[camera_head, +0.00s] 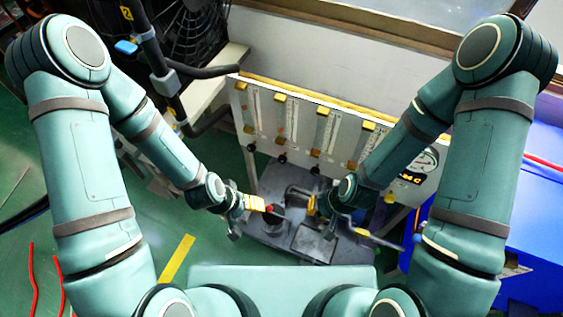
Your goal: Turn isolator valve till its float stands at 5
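A white flowmeter panel (300,112) stands ahead, with several upright clear tubes and yellow end blocks. Small dark knobs, one of them this knob (282,158), sit below the tubes along its lower edge. Which knob is the isolator valve I cannot tell, and the float heights are too small to read. My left gripper (247,217) is low, in front of the panel's left part, with its fingers apart. My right gripper (321,219) is low, in front of the panel's middle, also with its fingers apart. Neither visibly holds a knob. My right forearm hides part of the panel's right side.
A grey metal base (278,237) with dark fittings lies below the panel, and a red-topped part (269,208) is close to my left gripper. A round gauge (427,160) is at the panel's right. A blue cabinet (500,215) stands right; a black fan (185,35) is back left.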

